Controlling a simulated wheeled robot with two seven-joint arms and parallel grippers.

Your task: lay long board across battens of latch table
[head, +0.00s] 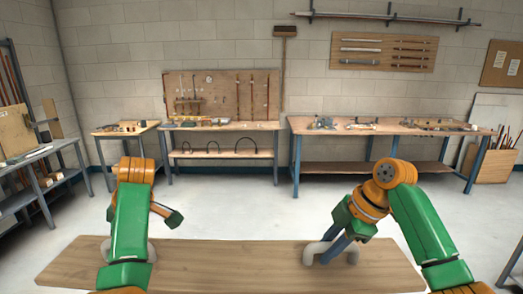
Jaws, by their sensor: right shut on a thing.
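The long board (235,262), plain brown wood, lies level and crosswise in front of me at the bottom of the head view. My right gripper (331,254) is at the board's right part, its pale grey fingers shut on the board. My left gripper (128,250) is at the board's left part. My green forearm hides most of it, so I cannot tell whether it is open or shut. What supports the board from below is hidden. I cannot make out which table is the latch table, and no battens show clearly.
A small table (127,130), a bench with a lower shelf (222,127) and a long workbench (380,128) stand along the back wall. A grey table (40,155) stands at the left. The pale floor (235,205) between the board and the benches is clear.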

